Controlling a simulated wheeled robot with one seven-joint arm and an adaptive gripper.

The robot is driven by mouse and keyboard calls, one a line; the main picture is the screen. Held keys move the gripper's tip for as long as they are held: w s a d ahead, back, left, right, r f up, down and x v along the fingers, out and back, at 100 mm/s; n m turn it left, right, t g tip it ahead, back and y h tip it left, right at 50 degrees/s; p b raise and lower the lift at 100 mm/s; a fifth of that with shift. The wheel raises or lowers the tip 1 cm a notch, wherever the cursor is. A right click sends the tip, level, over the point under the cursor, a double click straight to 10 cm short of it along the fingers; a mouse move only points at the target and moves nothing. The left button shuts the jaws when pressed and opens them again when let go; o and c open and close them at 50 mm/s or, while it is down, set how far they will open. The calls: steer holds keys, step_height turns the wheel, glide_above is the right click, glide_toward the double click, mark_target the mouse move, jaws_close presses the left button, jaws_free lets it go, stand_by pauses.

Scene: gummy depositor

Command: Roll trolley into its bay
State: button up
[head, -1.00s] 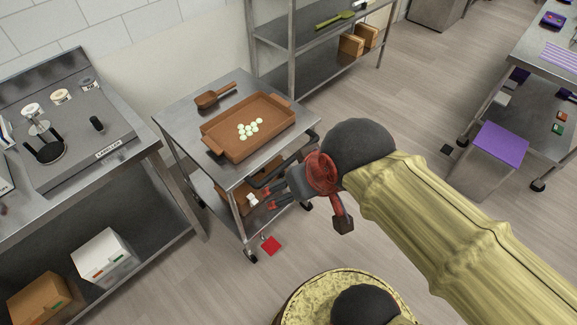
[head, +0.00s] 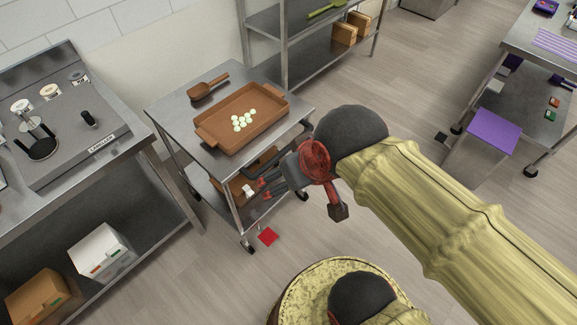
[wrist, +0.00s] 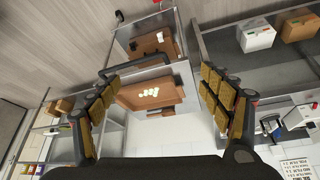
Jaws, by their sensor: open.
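The trolley (head: 163,101) is a two-tier steel cart standing by the wall, its dark push handle (head: 306,128) on the side facing me. A brown tray (head: 207,139) with several pale gummies (head: 243,120) and a brown scoop (head: 207,89) lie on its top. My gripper (head: 266,187) is open beside the handle side; exact contact is hidden in the head view. In the wrist view my open fingers (wrist: 160,88) frame the trolley's tray (wrist: 128,97), and the handle (wrist: 130,65) appears beyond them, seemingly not gripped.
The labeller bench (head: 165,137) stands left of the trolley, and a steel shelf rack (head: 284,55) stands behind right. A red plate (head: 268,237) is low near the front caster. A purple-topped bin (head: 494,130) is at right. Floor between is clear.

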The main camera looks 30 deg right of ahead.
mark_target(283, 152)
steer(key=shift+c, duration=0.6)
